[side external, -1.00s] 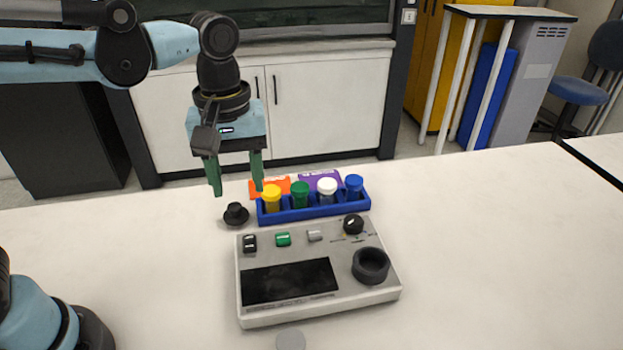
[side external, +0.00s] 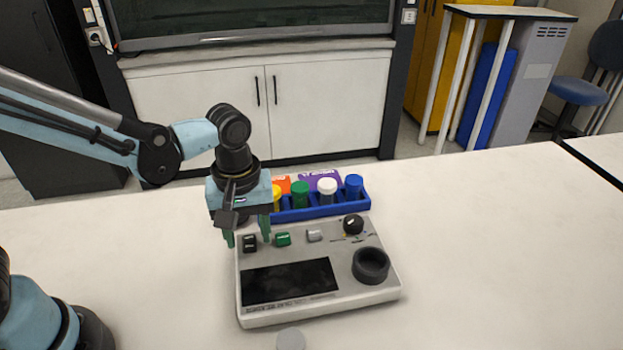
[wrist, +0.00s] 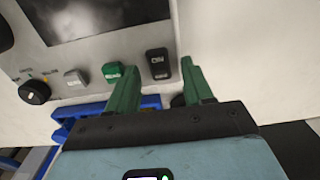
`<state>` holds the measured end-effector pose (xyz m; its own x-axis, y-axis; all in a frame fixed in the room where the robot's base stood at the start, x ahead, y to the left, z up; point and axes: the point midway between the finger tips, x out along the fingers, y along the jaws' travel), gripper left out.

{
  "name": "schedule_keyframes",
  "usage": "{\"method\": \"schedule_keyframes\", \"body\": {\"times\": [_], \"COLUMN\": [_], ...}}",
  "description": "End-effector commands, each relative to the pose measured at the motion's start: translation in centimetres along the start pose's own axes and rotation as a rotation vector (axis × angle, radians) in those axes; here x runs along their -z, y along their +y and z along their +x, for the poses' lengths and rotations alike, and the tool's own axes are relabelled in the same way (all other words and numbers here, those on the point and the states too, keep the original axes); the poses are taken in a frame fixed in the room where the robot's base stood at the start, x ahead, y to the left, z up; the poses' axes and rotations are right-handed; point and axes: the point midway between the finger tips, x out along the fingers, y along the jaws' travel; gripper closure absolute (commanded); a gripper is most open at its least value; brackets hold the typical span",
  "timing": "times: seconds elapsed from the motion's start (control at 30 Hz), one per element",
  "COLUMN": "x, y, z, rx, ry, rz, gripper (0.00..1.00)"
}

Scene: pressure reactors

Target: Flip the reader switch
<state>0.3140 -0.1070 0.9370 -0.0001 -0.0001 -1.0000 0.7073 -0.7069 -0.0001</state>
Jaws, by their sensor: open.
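The grey reader (side external: 375,293) lies flat on the white table, with a dark screen (side external: 288,281). Along its far edge are a black switch (side external: 250,244), a green switch (side external: 283,239) and a grey switch (side external: 314,236). The wrist view shows the black switch (wrist: 157,63), green switch (wrist: 112,70) and grey switch (wrist: 75,78); their small labels are not readable. My gripper (side external: 248,239) is open and empty, low over the reader's far left corner. In the wrist view its green fingertips (wrist: 158,66) are on either side of the black switch in the picture; contact cannot be told.
A black knob (side external: 353,224) and a dark round well (side external: 370,265) are on the reader's right. Behind it stands a blue rack (side external: 318,211) with several coloured-cap vials, close to my gripper. A grey disc (side external: 290,339) lies in front. The table's right side is clear.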

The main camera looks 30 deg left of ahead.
Motion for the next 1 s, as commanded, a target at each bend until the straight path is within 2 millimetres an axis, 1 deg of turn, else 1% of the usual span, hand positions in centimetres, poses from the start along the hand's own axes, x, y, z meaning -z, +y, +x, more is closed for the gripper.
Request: {"method": "schedule_keyframes", "body": {"times": [0.13, 0.43, 0.77, 0.87, 1.0], "x": [0.0, -0.01, -0.01, -0.04, -0.32], "y": [0.0, -0.02, -0.02, -0.02, -0.05], "z": [0.62, 0.72, 0.7, 0.7, 0.71], "rx": [0.0, 0.0, 0.0, 0.0, 0.003], "ry": [0.0, 0.0, 0.0, 0.004, 0.068], "rz": [0.0, 0.0, 0.0, 0.001, 0.004], "gripper": [0.49, 0.49, 0.99, 1.0, 1.0]}}
